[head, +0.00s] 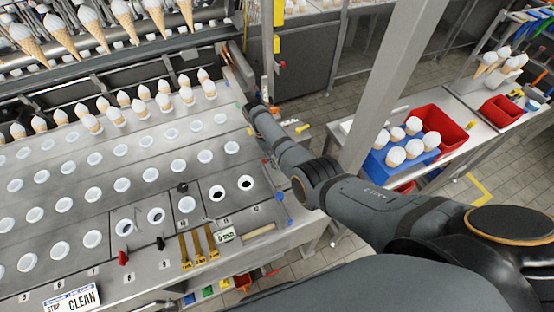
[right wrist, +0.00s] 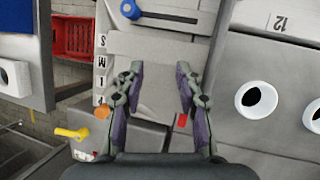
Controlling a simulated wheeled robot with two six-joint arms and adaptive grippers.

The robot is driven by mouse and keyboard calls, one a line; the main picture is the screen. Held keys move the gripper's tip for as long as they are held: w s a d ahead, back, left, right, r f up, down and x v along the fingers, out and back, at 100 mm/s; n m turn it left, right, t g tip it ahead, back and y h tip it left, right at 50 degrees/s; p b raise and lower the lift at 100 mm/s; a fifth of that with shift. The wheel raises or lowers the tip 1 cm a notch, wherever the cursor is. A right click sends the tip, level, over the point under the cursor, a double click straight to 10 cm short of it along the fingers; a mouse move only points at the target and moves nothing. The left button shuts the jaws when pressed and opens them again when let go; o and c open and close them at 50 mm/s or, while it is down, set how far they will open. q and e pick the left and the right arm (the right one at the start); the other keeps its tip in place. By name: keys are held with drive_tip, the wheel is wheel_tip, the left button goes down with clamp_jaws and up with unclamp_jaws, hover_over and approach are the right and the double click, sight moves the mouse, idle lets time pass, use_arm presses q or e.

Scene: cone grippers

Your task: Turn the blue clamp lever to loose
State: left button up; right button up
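My left gripper is not in view.
A yellow handle (right wrist: 72,133) and an orange knob (right wrist: 102,112) are left of my gripper, beside a lettered strip (right wrist: 101,63). The holed metal table (head: 128,150) holds several cones. A red bin (head: 440,128) and blue rack (head: 379,158) stand at right.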

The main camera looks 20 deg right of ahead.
drive_tip(key=shift+w+a, duration=0.6)
drive_tip(key=shift+w, duration=0.05)
